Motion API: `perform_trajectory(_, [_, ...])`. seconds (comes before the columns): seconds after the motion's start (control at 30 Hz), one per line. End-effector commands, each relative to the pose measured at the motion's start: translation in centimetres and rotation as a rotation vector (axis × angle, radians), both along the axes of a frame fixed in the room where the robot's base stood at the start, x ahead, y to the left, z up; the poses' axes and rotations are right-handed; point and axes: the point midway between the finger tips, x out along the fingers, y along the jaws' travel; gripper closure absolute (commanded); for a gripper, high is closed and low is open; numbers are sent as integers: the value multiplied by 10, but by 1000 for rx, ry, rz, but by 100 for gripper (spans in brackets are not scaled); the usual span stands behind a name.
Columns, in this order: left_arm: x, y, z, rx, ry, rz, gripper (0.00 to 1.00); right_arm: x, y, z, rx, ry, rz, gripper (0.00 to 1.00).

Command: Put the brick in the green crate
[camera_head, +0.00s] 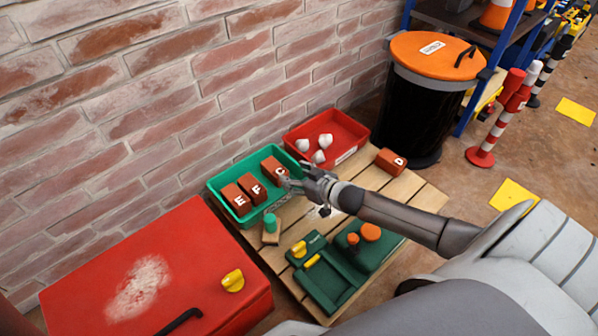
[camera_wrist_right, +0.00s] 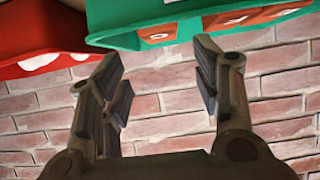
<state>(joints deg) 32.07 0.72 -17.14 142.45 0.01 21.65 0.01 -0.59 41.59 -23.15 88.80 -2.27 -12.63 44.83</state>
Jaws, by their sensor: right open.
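The green crate (camera_head: 258,220) stands on a wooden pallet against the brick wall. Three red-brown bricks lie in it, marked E (camera_head: 236,198), F (camera_head: 253,188) and what looks like C (camera_head: 273,168). Another brick, marked D (camera_head: 391,162), lies on the pallet's right side, outside the crate. My right gripper (camera_head: 296,182) is at the crate's right end, close to brick C. In the wrist view it (camera_wrist_right: 158,72) is open, with nothing between its fingers, and the crate's rim (camera_wrist_right: 180,28) shows beyond. My left gripper is not in view.
A red crate (camera_head: 357,153) with white lumps stands right of the green one. A green-handled tool (camera_head: 270,228) and a green case (camera_head: 335,285) occupy the pallet's front. A red box (camera_head: 90,250) stands left; a black bin with an orange lid (camera_head: 428,50) stands right.

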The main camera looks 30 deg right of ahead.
Motion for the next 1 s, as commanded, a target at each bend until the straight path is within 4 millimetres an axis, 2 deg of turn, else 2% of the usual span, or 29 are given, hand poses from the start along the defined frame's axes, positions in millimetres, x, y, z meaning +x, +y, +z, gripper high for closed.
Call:
perform_trajectory(0.13, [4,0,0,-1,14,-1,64,-7,-1,4,1,-1,1,42])
perform_trajectory(0.37, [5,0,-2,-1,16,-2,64,-8,0,5,1,-3,2,42])
perform_trajectory(0.47, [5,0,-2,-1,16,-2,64,-1,13,17,15,-34,22,42])
perform_trajectory(0.53, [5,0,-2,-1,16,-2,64,9,33,38,35,-88,54,42])
perform_trajectory(0.57, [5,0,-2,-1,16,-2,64,14,45,50,46,-119,72,42])
perform_trajectory(0.67, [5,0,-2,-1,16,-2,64,32,91,107,89,-257,147,42])
perform_trajectory(0.77, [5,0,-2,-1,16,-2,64,42,136,177,128,-423,222,42])
perform_trajectory(0.8, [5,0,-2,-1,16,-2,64,42,152,206,142,-492,250,42])
perform_trajectory(0.87, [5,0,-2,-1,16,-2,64,41,174,250,161,-598,288,42])
perform_trajectory(1.0, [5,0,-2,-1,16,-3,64,20,215,357,201,-861,360,42])
